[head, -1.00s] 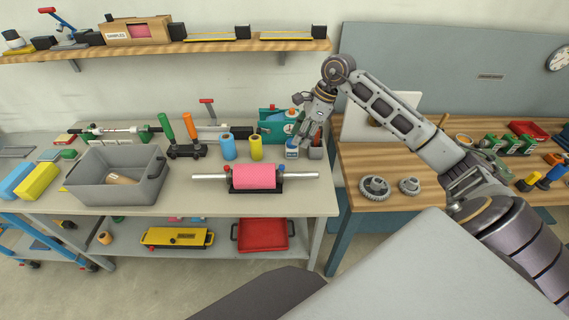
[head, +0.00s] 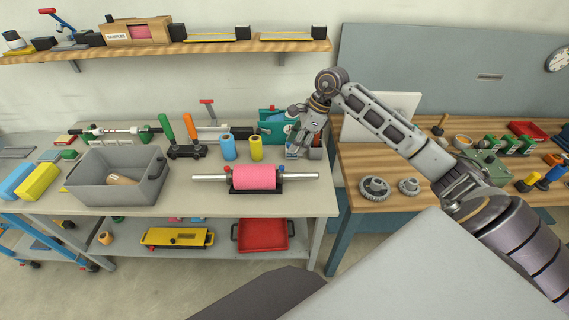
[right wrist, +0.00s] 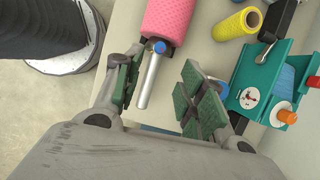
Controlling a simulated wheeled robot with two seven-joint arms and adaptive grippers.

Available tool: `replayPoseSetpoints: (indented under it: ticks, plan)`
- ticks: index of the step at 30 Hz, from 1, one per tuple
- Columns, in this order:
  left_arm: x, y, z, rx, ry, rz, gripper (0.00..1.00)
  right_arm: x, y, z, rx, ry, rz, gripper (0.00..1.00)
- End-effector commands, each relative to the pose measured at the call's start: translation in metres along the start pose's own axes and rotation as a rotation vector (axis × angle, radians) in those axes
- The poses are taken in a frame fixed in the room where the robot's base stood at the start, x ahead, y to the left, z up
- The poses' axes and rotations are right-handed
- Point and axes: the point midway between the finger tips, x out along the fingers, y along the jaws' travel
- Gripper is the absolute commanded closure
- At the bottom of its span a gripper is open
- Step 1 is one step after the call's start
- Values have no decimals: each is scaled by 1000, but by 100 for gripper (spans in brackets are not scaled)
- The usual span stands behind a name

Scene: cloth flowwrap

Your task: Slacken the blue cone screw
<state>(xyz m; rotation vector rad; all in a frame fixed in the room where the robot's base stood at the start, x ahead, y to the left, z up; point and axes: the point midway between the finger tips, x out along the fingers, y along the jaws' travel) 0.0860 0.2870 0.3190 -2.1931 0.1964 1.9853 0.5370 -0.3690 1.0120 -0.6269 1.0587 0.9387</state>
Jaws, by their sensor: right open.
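The blue cone screw (head: 283,167) is a small blue knob at the right end of the pink roll (head: 254,177), on the silver shaft (head: 302,176). In the right wrist view, the blue cone screw (right wrist: 160,46) shows beside the end of the pink roll (right wrist: 170,18), its upper part in view. My right gripper (head: 296,152) is open and empty, above the bench behind the shaft's right end. In the wrist view, the shaft (right wrist: 149,80) shows between the spread fingers of my right gripper (right wrist: 160,90), and the screw lies beyond them. My left gripper is not in view.
A teal device (head: 276,124) with a dial stands behind my right gripper. Blue (head: 228,147) and yellow (head: 256,147) rolls stand behind the pink roll. A grey bin (head: 115,190) is at left. The bench front (head: 300,200) right of the roll is bare.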

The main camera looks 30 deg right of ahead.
Motion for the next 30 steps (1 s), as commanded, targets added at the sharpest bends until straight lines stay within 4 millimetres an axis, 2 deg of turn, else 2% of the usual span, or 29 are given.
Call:
replayPoseSetpoints:
  ticks: [21, 30]
  plan:
    - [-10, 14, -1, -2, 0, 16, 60, 80, 1, 1, 1, -1, 2, 60]
    - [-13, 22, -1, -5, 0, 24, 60, 102, 0, 0, 1, -1, 0, 60]
